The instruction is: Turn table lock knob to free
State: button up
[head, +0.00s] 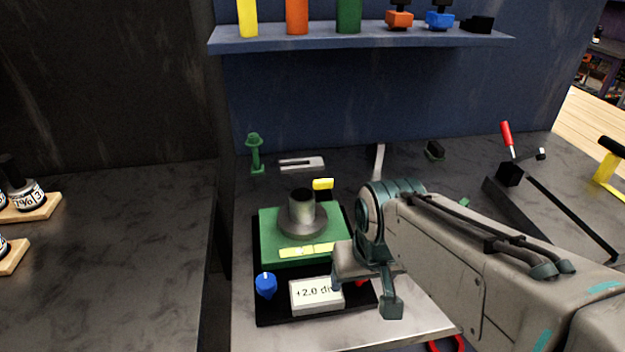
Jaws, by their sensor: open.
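The tilting positioner has a black base (262,310) and a green table (268,222) with a grey metal cylinder (302,215) on top. A blue knob (266,287) with a white mark sits at its front left. A red part (361,283) shows at the front right, mostly hidden behind my gripper. I cannot tell which of the two is the table lock knob. My gripper (366,295) is open, its fingers pointing down over the front right of the positioner. It is right of the blue knob and apart from it. I see nothing between its fingers.
A display reading "+2.0 di…" (317,295) sits at the front; its end is hidden. A green post (254,153) and a grey slotted plate (301,164) are behind. A red-handled lever tool (506,135) stands right. A shelf (360,37) hangs above. The left bench is clear nearby.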

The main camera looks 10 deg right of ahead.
aim_at(322, 185)
jog(key=z, duration=0.05)
jog(key=k, duration=1.15)
jog(key=u, duration=0.7)
jog(key=i, duration=1.15)
jog(key=z, duration=0.65)
